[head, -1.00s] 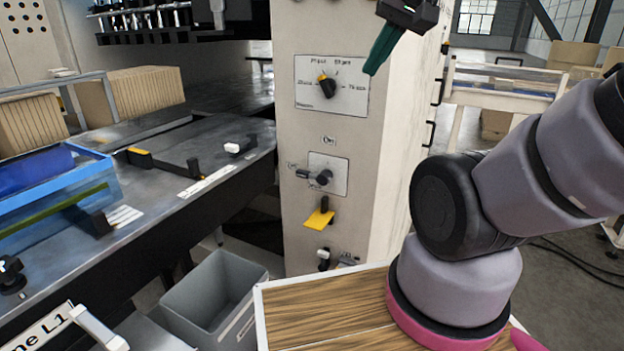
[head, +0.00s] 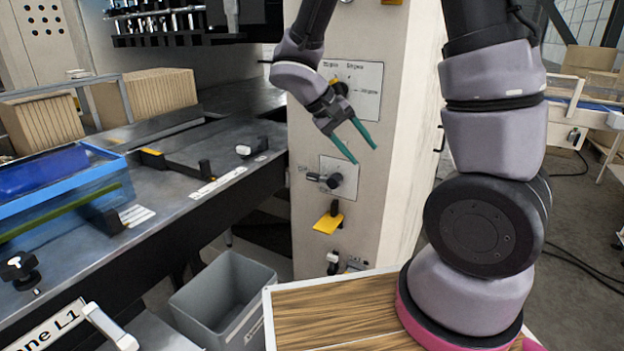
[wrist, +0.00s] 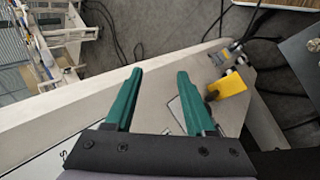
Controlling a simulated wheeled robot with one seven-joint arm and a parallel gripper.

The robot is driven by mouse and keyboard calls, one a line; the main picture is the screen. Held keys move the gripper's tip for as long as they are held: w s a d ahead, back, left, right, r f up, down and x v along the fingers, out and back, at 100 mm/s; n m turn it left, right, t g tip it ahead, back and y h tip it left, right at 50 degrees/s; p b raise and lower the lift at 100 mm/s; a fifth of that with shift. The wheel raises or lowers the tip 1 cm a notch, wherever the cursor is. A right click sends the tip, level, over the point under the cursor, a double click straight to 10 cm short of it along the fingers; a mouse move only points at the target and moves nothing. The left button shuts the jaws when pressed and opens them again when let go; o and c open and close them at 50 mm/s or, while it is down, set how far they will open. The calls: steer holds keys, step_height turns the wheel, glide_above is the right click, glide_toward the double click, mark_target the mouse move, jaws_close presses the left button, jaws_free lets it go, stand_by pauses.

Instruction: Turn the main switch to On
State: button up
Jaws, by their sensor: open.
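The main switch (head: 333,181) is a dark rotary knob on a small pale plate on the cream machine cabinet. Its handle points left, toward a small label that is hard to read. My gripper (head: 365,155) is open and empty, its green fingers pointing down and to the right. In the head view the fingertips appear just above and right of the switch plate; I cannot tell their distance from the panel. The wrist view shows the spread fingers (wrist: 160,73) over the cabinet face, with the right finger partly covering a plate edge; the knob cannot be made out there.
An upper dial plate (head: 368,96) is partly hidden behind my gripper. Another small switch (head: 333,262) sits lower. A grey bin (head: 205,307) stands on the floor at left.

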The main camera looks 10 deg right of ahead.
steer(key=w+a+f+n+t+h, duration=0.4)
steer(key=w+a+f+t+h, duration=0.1)
steer(key=f, duration=0.3)
steer(key=n+t+y, duration=0.1)
steer(key=n+t, duration=0.5)
steer(key=t, duration=0.3)
glide_toward(311, 178)
steer(key=x, duration=1)
steer(key=shift+w+d, duration=0.15)
jaws_close()
